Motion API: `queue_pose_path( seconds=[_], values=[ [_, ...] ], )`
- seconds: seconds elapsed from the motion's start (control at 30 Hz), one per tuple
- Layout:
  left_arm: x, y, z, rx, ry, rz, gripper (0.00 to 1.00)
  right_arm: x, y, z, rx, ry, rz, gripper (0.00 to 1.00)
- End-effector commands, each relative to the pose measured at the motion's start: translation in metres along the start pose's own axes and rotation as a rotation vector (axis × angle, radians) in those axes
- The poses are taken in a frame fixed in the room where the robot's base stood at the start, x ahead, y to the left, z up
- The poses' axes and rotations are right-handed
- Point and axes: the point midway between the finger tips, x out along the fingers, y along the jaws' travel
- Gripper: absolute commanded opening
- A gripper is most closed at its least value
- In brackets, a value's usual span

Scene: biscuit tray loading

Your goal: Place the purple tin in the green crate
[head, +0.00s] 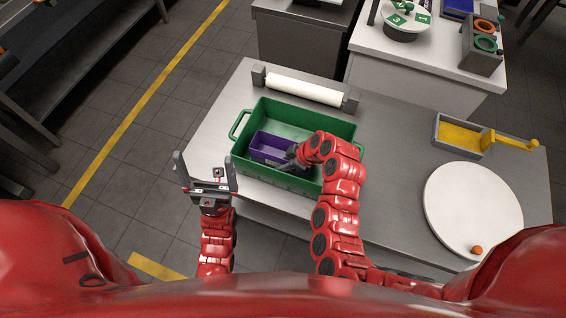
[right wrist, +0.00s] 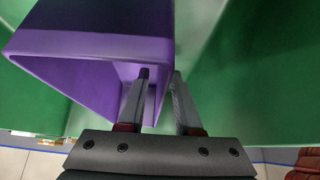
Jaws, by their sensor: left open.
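The purple tin (head: 268,142) is an open box inside the green crate (head: 345,129), toward its left front. In the right wrist view the tin (right wrist: 92,48) fills the upper left, with the green crate wall (right wrist: 270,80) beside it. My right gripper (head: 291,160) is at the tin's right end. In the right wrist view its fingers (right wrist: 160,74) straddle the tin's wall, one inside and one outside. I cannot tell whether they press on it. The arm hides part of the tin in the head view. My left gripper (head: 205,170) is open and empty, left of the crate.
A white roller (head: 304,89) lies behind the crate. At the right are a grey tray with a yellow inside (head: 460,134) and a white round board (head: 470,205) with a small orange piece (head: 477,250). The table (head: 395,150) is clear between crate and board.

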Motion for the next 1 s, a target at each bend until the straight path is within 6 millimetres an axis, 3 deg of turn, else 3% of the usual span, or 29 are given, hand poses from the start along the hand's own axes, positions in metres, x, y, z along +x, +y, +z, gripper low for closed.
queue_pose_path(
  seconds=[0.37,0.67,0.7,0.8,1.0],
  values=[
    [-0.002,0.000,0.000,0.000,0.000,0.000,1.00,-0.010,0.002,-0.001,0.000,0.001,0.004,0.33],
    [-0.020,0.001,0.003,0.000,0.000,0.000,1.00,-0.060,0.002,0.001,-0.001,0.001,0.008,0.33],
    [-0.002,0.000,0.000,0.000,-0.001,0.000,1.00,-0.077,0.001,-0.005,0.001,-0.001,0.005,0.33],
    [0.021,-0.001,-0.004,0.000,0.001,0.000,1.00,-0.096,0.000,-0.006,0.003,-0.001,0.002,0.33],
    [0.043,-0.002,-0.007,0.000,0.000,0.000,1.00,-0.117,0.001,-0.004,0.001,-0.001,0.001,0.33]
  ],
)
